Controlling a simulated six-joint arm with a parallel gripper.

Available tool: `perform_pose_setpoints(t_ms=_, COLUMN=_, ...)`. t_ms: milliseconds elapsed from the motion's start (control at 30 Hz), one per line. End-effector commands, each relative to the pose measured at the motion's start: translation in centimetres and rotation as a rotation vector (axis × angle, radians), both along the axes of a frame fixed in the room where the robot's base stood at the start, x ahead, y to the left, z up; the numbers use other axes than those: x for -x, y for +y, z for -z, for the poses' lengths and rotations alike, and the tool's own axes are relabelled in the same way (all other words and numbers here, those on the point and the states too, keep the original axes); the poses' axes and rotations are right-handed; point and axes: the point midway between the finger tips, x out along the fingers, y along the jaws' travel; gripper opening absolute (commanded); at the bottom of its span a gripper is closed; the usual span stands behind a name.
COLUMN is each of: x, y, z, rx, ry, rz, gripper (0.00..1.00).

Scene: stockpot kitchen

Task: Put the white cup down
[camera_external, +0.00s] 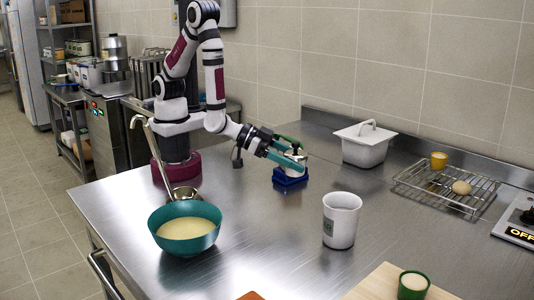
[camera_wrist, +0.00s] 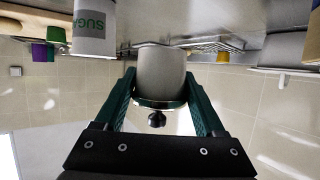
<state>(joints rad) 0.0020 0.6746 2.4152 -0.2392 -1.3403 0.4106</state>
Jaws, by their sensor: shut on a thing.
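My gripper (camera_external: 287,152), with teal fingers, is shut on a white cup (camera_wrist: 160,72) at the middle of the counter's back part. In the wrist view, which is upside down, the cup sits between both fingers, with a metallic rim and a small black knob at its top end. I cannot tell whether the cup touches the base.
A labelled white sugar container (camera_external: 341,222) stands in front to the right. A teal bowl (camera_external: 186,237) and a ladle (camera_external: 183,196) are at front left. A lidded white container (camera_external: 364,147) and a wire rack (camera_external: 437,193) are at back right. The counter's middle (camera_external: 265,225) is clear.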

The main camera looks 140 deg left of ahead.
Motion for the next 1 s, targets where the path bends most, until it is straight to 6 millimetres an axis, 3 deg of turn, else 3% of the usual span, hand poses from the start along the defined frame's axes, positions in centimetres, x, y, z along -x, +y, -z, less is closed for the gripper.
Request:
perform_pose_setpoints(t_ms=133, x=0.1, y=-1.3, z=-0.8, rx=0.000, ry=-0.002, rz=0.001, gripper=0.09)
perform_pose_setpoints(t_ms=267, x=-0.5, y=-0.7, z=-1.0, rx=0.001, ry=-0.002, rz=0.017, gripper=0.09)
perform_pose_setpoints(t_ms=400, x=-2.9, y=2.8, z=-1.7, rx=-0.002, ry=-0.003, rz=0.126, gripper=0.09)
perform_pose_setpoints(t_ms=533, x=-3.6, y=7.4, z=-2.4, rx=-0.004, ry=-0.001, rz=0.280, gripper=0.09)
perform_pose_setpoints(t_ms=700, x=-0.8, y=12.1, z=-2.2, rx=-0.001, ry=0.001, rz=0.452, gripper=0.09)
perform_pose_setpoints(t_ms=800, x=1.4, y=13.9, z=-1.7, rx=0.001, ry=0.001, rz=0.525, gripper=0.09)
perform_pose_setpoints(t_ms=1000, x=4.1, y=15.5, z=-0.9, rx=0.000, ry=0.001, rz=0.594, gripper=0.09)
